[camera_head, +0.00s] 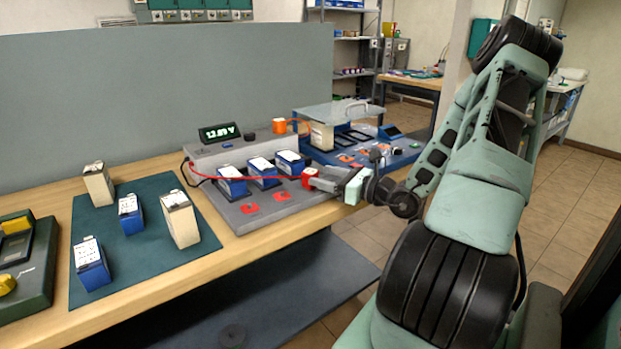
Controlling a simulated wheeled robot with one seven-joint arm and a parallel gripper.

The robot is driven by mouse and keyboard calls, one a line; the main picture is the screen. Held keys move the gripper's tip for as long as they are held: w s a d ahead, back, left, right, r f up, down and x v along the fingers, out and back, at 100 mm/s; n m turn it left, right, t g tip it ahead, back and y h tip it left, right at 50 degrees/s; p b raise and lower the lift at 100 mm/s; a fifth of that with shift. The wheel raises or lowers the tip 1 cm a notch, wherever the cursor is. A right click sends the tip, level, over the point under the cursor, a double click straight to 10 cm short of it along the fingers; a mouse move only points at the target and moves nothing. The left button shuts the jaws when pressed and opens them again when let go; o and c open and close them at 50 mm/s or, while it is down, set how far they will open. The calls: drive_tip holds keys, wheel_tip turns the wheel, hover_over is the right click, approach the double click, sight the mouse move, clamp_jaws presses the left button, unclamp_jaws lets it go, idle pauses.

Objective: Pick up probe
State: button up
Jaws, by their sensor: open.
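The probe (309,174) appears as a small red block at the right end of a thin red cable (240,179). The cable loops from the left side of the grey tester over the front of the blue batteries. My gripper (322,182) reaches in from the right, above the grey test base (240,222), with its tip right at the probe. The fingers are small and partly hidden here. I cannot tell whether they touch the probe or only surround it.
Several blue batteries (264,178) stand on the test base behind the probe. The tester display (219,132) is lit. A blue station (400,157) with a raised clear lid (340,115) lies behind my gripper. Blue and cream batteries stand on a green mat (160,265) at left.

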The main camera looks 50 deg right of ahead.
sight(317, 173)
drive_tip(key=shift+w+a, duration=0.15)
drive_tip(key=shift+w, duration=0.8)
drive_tip(key=shift+w+a, duration=0.1)
drive_tip(key=shift+w, duration=0.85)
drive_tip(key=c, duration=1.2)
drive_tip(key=shift+o, duration=0.2)
drive_tip(key=shift+r, duration=0.1)
